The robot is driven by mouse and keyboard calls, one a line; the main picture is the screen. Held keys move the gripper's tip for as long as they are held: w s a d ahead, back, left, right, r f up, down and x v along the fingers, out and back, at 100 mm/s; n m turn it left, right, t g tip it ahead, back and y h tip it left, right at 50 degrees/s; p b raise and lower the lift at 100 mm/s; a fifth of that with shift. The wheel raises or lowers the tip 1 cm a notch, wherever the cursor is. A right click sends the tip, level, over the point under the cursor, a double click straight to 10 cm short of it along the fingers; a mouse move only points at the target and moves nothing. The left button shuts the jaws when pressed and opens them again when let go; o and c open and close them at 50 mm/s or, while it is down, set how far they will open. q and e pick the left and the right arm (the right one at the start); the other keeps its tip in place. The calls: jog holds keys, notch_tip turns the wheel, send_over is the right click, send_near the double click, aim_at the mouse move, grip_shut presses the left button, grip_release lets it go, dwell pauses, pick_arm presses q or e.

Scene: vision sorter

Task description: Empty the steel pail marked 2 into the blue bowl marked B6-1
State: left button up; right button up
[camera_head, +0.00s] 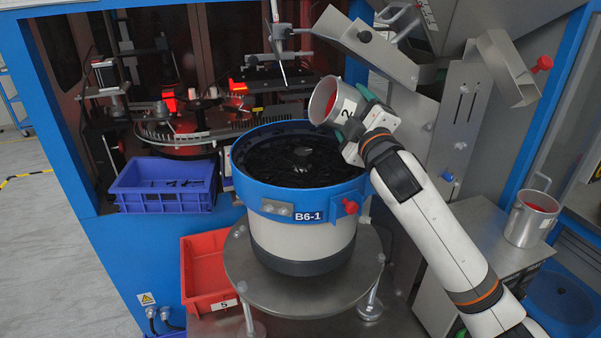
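The steel pail marked 2 (338,103) is up at the right side of the blue bowl's rim, tilted with its mouth toward the left. Its inside looks reddish, and I cannot tell whether any parts are in it. My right gripper (354,116) is shut on the pail from the right, its teal fingers at the pail's side. The blue bowl marked B6-1 (260,195) stands upright below and left of the pail, with many dark parts inside. No parts are visibly falling. My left gripper is not in view.
A second steel pail (531,219) stands on a steel surface at right. A blue crate (165,201) with a few dark pieces and a red bin marked 5 (205,275) are left of the bowl. Steel chutes (370,48) hang above the held pail. The round stand (300,293) carries the bowl.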

jog(key=shift+s+a+r+m+p, duration=0.15)
jog(key=shift+r+m+p, duration=0.35)
jog(key=shift+m, duration=0.7)
jog(key=shift+s+a+f+m+h+b, duration=0.15)
jog(key=shift+f+m+h+b, duration=0.15)
jog(key=shift+f+m+b, duration=0.35)
jog(key=shift+r+m+h+p, duration=0.4)
jog(key=shift+r+m+p, duration=0.05)
jog(key=shift+m+p, duration=0.7)
jog(key=m, duration=0.1)
jog(key=d+f+m, duration=0.1)
jog(key=f+m, duration=0.1)
jog(key=shift+w+d+f+g, duration=0.15)
jog(key=shift+w+g, duration=0.1)
jog(key=shift+g, duration=0.15)
jog(key=d+m+p, duration=0.1)
jog(key=m+p, duration=0.2)
jog(key=shift+w+d+h, duration=0.15)
jog(key=shift+d+h, duration=0.2)
jog(key=shift+h, duration=0.05)
jog(key=shift+r+m+g+p, duration=0.25)
jog(key=shift+m+g+p, duration=0.05)
jog(key=shift+m+p, duration=0.45)
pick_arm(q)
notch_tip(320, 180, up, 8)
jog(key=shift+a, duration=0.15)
pick_arm(e)
jog(key=shift+d+m, duration=0.1)
jog(key=shift+m, duration=0.15)
